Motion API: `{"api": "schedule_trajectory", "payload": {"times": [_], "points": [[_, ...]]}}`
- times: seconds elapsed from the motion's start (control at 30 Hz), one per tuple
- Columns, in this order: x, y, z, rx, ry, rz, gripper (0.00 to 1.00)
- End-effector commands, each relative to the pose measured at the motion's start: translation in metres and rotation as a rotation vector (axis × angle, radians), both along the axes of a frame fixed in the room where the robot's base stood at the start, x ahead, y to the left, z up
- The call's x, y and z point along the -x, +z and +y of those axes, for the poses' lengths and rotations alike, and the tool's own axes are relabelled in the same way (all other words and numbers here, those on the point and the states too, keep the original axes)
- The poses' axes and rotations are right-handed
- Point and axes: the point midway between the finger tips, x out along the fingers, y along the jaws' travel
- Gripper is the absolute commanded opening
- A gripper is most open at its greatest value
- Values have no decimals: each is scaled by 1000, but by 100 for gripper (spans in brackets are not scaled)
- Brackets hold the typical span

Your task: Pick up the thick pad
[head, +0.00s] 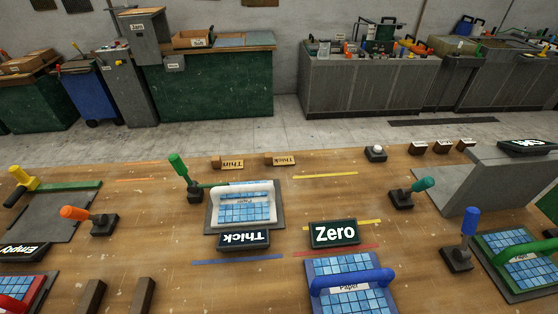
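A small wooden block labelled "Thick" (280,159) lies at the back middle of the wooden table. A similar block labelled "Thin" (229,163) lies to its left. A black sign, also reading "Thick" but upside down (244,239), stands at the front edge of a grey tray (278,221). The tray holds a blue mosaic sheet marked "Paper" (243,210) with a white handle (240,187). I cannot tell from this view which "Thick" label belongs to the pad. My gripper is not in view.
A "Zero" sign (334,233) stands behind a blue-handled mosaic sheet (350,298). A grey ramp (490,185) stands right. Bare wood lies left of centre.

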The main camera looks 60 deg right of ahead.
Motion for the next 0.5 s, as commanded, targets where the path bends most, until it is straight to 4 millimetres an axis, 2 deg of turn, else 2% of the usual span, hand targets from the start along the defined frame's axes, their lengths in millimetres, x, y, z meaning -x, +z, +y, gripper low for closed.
{"api": "schedule_trajectory", "payload": {"times": [0.37, 0.5], "points": [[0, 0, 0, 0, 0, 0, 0], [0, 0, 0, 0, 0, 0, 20]]}}
